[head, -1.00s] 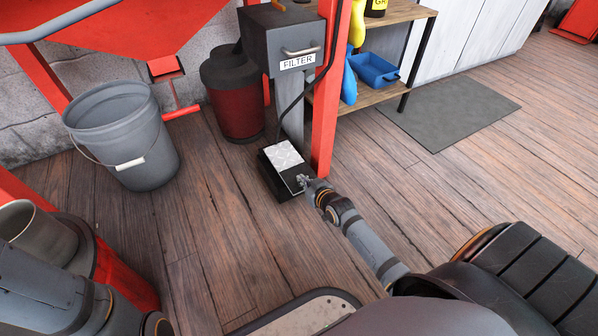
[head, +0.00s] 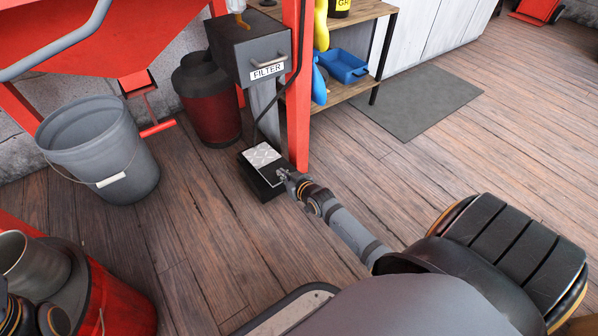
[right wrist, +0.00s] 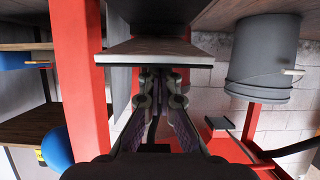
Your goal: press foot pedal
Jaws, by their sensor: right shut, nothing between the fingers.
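The foot pedal (head: 263,157) is a black box on the floor with a light tread plate on top, beside a red post. My right gripper (head: 281,174) is shut and empty at the pedal's near right edge. In the right wrist view, which is upside down, the shut fingers (right wrist: 160,78) point at the pedal's edge (right wrist: 155,50). Whether they touch it, and whether the plate is pushed down, I cannot tell. My left gripper is not in view; only parts of its arm show at the lower left.
A grey bucket (head: 105,150) stands left of the pedal. A red canister (head: 208,105) and the filter box (head: 250,50) are behind it. The red post (head: 298,95) rises close to the pedal's right. Wooden floor and a grey mat (head: 430,105) lie clear to the right.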

